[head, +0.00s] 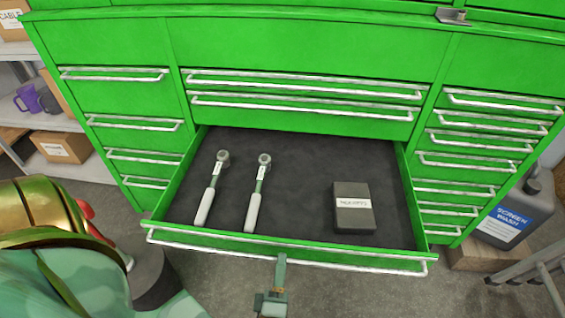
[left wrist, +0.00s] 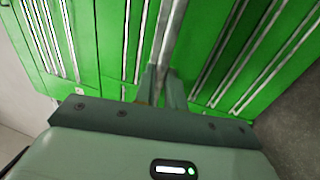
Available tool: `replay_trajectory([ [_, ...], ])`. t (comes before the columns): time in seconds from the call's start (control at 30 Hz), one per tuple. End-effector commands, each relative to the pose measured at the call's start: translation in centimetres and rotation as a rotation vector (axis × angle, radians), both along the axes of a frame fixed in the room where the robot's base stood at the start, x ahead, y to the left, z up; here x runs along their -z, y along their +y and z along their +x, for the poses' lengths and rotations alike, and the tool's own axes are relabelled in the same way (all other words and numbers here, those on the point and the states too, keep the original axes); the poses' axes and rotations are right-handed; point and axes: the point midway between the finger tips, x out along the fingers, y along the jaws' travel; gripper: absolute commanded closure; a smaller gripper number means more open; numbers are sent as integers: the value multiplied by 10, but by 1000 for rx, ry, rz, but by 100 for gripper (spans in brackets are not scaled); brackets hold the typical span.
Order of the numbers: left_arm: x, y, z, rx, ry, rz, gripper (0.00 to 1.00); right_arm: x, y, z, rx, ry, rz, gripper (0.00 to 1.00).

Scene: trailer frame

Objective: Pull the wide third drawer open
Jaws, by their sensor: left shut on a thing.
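The wide third drawer (head: 305,150) of the green cabinet stands out from the front, below two shut wide drawers, so its dark-lined inside shows. Its long metal handle (head: 350,265) runs along the drawer front. My left gripper (head: 281,262) is shut on this handle, a little left of its right half. In the left wrist view the handle bar (left wrist: 172,35) runs up from between the fingers of the left gripper (left wrist: 162,82). My right gripper is not in view.
Two ratchets (head: 212,188) (head: 258,193) and a dark labelled box (head: 353,208) lie in the drawer. Narrow shut drawers (head: 125,95) flank it. A screen wash canister (head: 512,215) stands at the right, shelves (head: 75,168) at the left. Grey floor (head: 350,290) shows before the drawer.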

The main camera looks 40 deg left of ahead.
Motion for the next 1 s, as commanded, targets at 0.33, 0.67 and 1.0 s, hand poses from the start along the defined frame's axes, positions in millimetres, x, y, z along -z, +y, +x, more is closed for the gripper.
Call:
replay_trajectory([
  [0.33, 1, -3, -4, 1, 4, -1, 100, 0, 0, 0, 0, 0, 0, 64],
  [0.67, 1, -2, -4, 1, 2, 0, 67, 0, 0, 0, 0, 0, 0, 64],
  [1.0, 3, -3, -2, 1, 2, 0, 67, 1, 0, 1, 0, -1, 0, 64],
])
